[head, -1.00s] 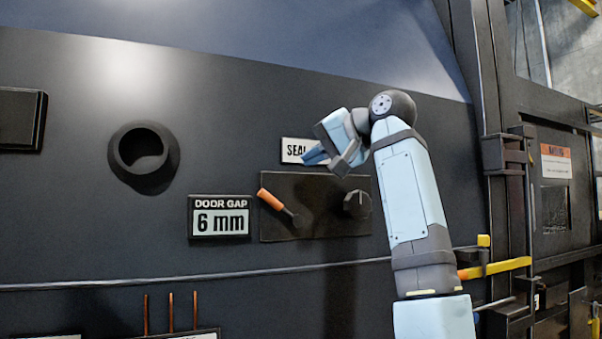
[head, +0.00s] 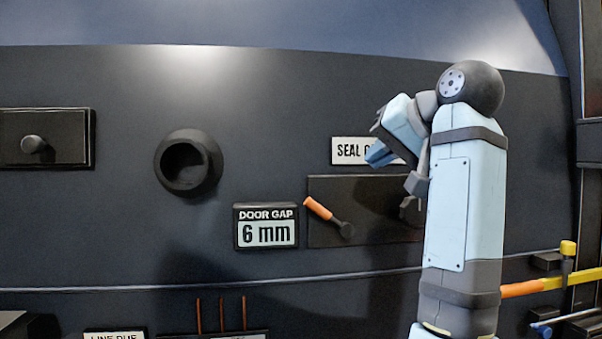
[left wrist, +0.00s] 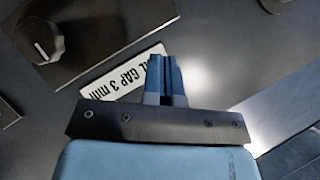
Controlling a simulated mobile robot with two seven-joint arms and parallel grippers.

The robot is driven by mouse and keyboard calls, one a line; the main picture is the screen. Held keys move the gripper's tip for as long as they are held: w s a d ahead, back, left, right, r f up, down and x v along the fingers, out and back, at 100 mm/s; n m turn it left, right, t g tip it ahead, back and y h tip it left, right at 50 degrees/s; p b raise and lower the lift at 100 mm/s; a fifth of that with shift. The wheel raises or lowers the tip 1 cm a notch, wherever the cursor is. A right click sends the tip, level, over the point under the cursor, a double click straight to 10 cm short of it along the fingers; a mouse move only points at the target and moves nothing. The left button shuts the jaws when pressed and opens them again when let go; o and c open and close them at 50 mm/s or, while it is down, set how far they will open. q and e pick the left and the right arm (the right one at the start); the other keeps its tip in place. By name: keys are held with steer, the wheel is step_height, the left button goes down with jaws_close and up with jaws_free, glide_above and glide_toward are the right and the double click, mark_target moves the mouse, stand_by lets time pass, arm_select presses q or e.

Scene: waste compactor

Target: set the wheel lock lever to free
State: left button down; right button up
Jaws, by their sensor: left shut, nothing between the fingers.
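No lever in view carries a readable wheel lock label. A short lever with an orange handle (head: 318,208) sits on a dark panel (head: 365,235) in the head view, its handle tilted up and left. A yellow-and-orange bar (head: 540,286) shows at the right; I cannot tell whether either is the wheel lock lever. My left gripper (head: 378,154) is shut and empty, in front of the seal gap sign (head: 348,150), above the panel. In the left wrist view its blue fingers (left wrist: 166,62) are together, overlapping the sign (left wrist: 105,80). My right gripper is out of view.
A dark knob (head: 408,208), partly hidden by my arm, also shows in the left wrist view (left wrist: 42,40). A display (head: 266,226) reads door gap 6 mm. A round socket (head: 188,162) and a knobbed box (head: 60,138) are farther left. A thin rail (head: 200,286) runs below.

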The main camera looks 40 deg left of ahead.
arm_select(q)
steer(key=p, duration=0.2)
glide_above(326, 215)
steer(key=d, duration=0.4)
step_height(326, 215, down, 4)
steer(key=a+f, duration=0.2)
steer(key=shift+s+a+f+p, duration=0.15)
steer(key=shift+a+f+p, duration=0.2)
steer(key=shift+f+p, duration=0.05)
steer(key=shift+s+a+f, duration=0.2)
steer(key=shift+a+f, duration=0.05)
steer(key=shift+f, duration=0.2)
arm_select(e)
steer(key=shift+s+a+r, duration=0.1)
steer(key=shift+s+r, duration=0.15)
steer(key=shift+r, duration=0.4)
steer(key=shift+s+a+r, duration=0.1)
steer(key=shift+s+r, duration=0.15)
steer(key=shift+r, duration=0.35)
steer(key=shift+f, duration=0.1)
